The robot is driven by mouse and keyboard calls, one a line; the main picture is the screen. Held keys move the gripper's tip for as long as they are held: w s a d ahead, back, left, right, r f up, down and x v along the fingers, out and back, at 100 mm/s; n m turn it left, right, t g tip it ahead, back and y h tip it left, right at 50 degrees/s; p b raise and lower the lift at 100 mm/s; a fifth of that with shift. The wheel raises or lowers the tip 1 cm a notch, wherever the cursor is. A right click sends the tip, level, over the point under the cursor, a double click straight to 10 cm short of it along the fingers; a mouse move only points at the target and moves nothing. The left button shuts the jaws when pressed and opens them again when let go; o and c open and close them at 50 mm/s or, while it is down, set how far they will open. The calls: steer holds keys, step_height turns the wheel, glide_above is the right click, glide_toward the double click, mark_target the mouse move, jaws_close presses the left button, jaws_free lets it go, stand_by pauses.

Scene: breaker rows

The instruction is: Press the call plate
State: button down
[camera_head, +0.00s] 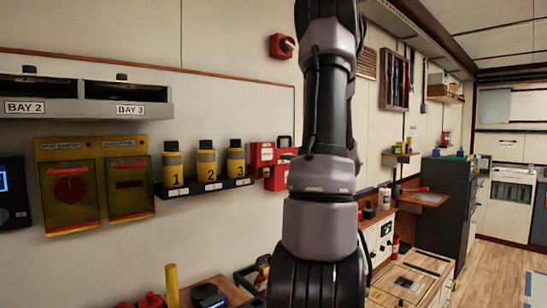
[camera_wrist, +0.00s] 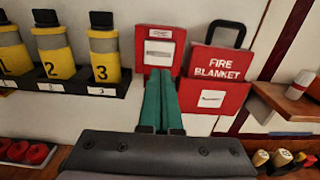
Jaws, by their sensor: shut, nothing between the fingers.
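A red wall box with a white plate (camera_wrist: 159,51) in its face, which looks like the call plate, is at top centre in the wrist view. In the head view the same red box (camera_head: 262,154) shows just left of my arm. My gripper (camera_wrist: 161,72) has green fingers that lie together, with nothing between them. In the wrist view the fingertips overlap the box's lower edge, below the white plate. I cannot tell whether they touch the box. My arm hides most of the gripper in the head view.
A red fire blanket case (camera_wrist: 215,75) with a black handle hangs right of the box. Numbered yellow bottles (camera_head: 206,165) stand on a black wall rack (camera_head: 208,187) to the left. A wooden shelf (camera_wrist: 283,101) is at the right in the wrist view.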

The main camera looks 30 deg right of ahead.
mark_target(268, 154)
steer(key=w, duration=0.5)
steer(key=w+a, duration=0.1)
steer(key=w, duration=0.1)
steer(key=shift+w, duration=0.25)
steer(key=shift+w, duration=0.1)
steer(key=shift+w+a, duration=0.15)
steer(key=shift+w, duration=0.65)
steer(key=shift+r, duration=0.1)
